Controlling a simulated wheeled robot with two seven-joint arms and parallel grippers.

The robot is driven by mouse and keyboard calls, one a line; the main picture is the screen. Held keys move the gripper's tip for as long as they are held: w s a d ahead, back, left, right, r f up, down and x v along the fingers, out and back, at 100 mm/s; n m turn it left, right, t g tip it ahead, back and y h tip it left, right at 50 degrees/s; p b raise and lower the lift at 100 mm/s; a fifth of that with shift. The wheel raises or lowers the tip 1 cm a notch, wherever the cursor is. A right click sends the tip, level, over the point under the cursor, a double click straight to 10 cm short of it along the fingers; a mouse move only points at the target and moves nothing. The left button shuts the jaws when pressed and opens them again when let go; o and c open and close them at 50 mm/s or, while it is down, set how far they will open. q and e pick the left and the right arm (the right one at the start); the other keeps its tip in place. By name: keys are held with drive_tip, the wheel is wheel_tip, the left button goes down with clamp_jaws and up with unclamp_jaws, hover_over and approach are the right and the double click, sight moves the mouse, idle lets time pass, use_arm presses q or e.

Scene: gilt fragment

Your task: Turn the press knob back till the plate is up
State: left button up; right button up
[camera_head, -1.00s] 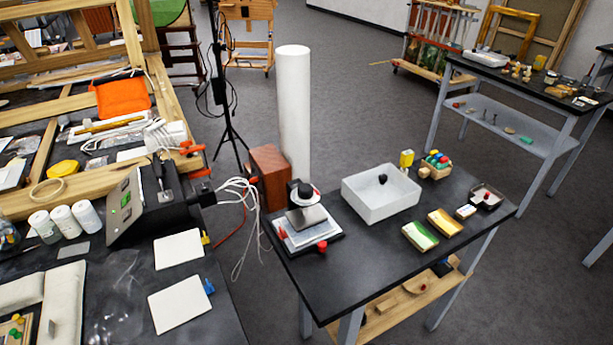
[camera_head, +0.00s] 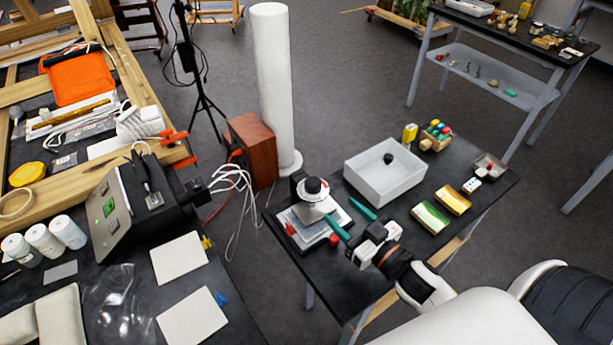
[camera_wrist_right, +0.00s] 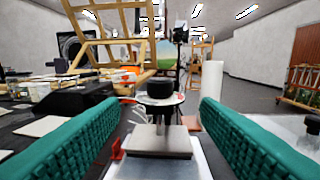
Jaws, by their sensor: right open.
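The small press stands at the left end of the black table. Its black knob (camera_head: 313,186) sits on top above a white disc, and the knob also shows in the right wrist view (camera_wrist_right: 160,88). The grey press plate (camera_wrist_right: 160,140) is below the knob, over a pale base (camera_head: 296,230); its exact height is hard to tell. My right gripper (camera_head: 351,224) is open and empty, its teal fingers apart in front of the press. In the wrist view the knob lies between the fingers but farther off. My left gripper is not in view.
A white bin (camera_head: 386,172) with a black ball stands right of the press. A brown box (camera_head: 252,150) and white column (camera_head: 273,85) stand behind.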

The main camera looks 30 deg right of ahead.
sight(319, 189)
drive_tip(key=x, duration=0.2)
drive_tip(key=p+x, duration=0.1)
drive_tip(key=x, duration=0.1)
drive_tip(key=shift+w+r, duration=0.25)
drive_tip(key=p+x, duration=0.1)
drive_tip(key=x, duration=0.4)
drive_tip(key=shift+w+f, duration=0.15)
drive_tip(key=shift+w, duration=0.2)
drive_tip(key=shift+w+a+p, duration=0.15)
drive_tip(key=shift+w+p, duration=0.15)
drive_tip(key=shift+w+f, duration=0.1)
drive_tip(key=shift+w, duration=0.05)
drive_tip(key=c, duration=1)
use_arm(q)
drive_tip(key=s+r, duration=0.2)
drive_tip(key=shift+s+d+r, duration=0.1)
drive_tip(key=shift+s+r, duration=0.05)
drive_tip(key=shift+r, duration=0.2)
